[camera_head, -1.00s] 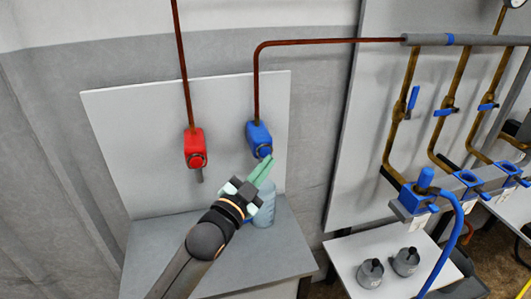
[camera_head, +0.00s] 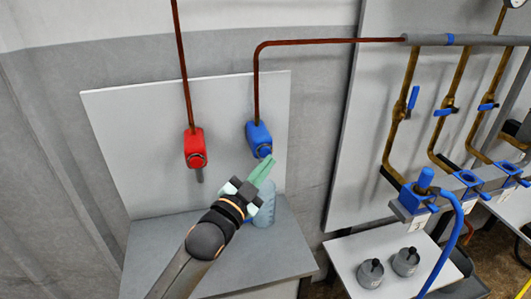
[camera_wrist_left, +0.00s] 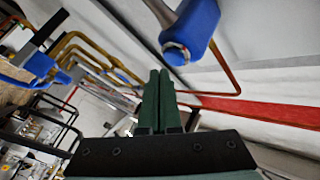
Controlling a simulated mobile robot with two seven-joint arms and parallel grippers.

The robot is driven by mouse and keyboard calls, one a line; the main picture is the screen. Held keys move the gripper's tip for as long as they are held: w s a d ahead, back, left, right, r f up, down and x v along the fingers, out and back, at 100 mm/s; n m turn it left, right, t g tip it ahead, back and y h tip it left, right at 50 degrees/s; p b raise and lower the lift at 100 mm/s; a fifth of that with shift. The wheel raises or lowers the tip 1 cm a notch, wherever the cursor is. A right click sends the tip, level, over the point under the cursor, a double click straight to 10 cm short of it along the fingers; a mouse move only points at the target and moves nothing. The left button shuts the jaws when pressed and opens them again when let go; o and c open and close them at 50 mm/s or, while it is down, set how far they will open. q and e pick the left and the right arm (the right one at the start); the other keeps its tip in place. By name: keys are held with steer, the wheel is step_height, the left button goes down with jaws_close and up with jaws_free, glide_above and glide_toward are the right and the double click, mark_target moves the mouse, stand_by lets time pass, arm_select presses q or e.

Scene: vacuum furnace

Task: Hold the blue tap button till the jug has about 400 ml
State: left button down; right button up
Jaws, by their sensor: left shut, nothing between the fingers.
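The blue tap (camera_head: 259,138) is mounted on the grey back panel at the end of a brown pipe, with its round button low on its front. It also shows in the left wrist view (camera_wrist_left: 192,30), above and beyond the fingers. My left gripper (camera_head: 268,163) is shut and empty, its green fingertips at the lower front of the blue tap in the head view. In the wrist view a gap shows between the fingertips and the tap. The pale blue jug (camera_head: 266,206) stands on the grey counter below the tap, partly hidden by my gripper. Its water level cannot be read. My right gripper is not in view.
A red tap (camera_head: 195,148) is on the same panel to the left. The grey counter (camera_head: 245,260) is otherwise clear. To the right are brass pipes with blue valves (camera_head: 417,195) and a white table (camera_head: 350,250) holding two grey flasks.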

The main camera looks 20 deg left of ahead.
arm_select(q)
steer(key=shift+w+a, duration=0.25)
steer(key=shift+w, duration=0.15)
steer(key=shift+w+a, duration=0.3)
steer(key=shift+w, duration=0.1)
stand_by(7.2)
